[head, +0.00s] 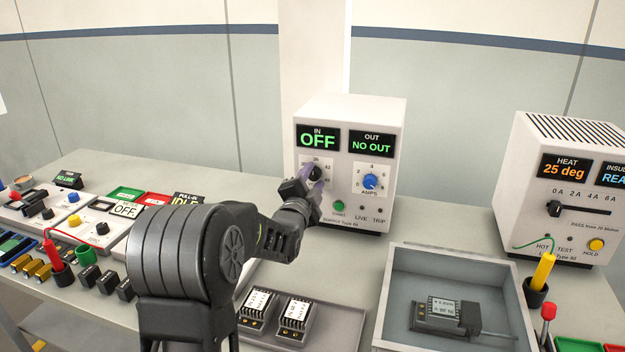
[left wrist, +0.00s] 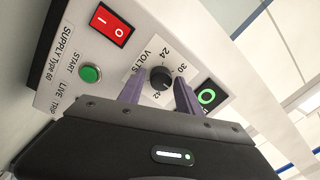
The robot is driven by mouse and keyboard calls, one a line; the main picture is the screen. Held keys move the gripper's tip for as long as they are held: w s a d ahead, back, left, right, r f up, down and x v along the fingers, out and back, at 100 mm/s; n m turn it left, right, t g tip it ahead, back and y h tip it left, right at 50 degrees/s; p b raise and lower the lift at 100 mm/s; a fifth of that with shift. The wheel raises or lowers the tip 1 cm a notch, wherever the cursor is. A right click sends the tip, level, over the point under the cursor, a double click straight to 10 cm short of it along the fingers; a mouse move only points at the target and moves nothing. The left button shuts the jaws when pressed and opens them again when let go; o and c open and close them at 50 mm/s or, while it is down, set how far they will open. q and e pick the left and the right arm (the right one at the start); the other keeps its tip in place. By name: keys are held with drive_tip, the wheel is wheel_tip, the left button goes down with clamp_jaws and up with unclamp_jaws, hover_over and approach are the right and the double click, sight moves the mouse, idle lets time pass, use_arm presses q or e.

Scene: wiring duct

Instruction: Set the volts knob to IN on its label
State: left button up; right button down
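The black volts knob (head: 315,173) is on the front of the white supply box (head: 350,115), partly hidden by my left gripper (head: 311,180) in the head view. The fingers stand on either side of the knob with small gaps, so the gripper looks open. The IN display (head: 318,139) reads OFF. The knob's pointer is not clear. My right gripper is out of view.
The blue amps knob (head: 370,181) and green start button (head: 339,206) are close by on the panel. A grey tray (head: 455,262) with a device lies in front.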

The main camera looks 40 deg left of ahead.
use_arm(q)
drive_tip(key=shift+o, duration=0.9)
drive_tip(key=shift+s, duration=0.1)
drive_tip(key=v, duration=0.7)
drive_tip(key=shift+s, duration=0.3)
drive_tip(key=shift+d, duration=0.1)
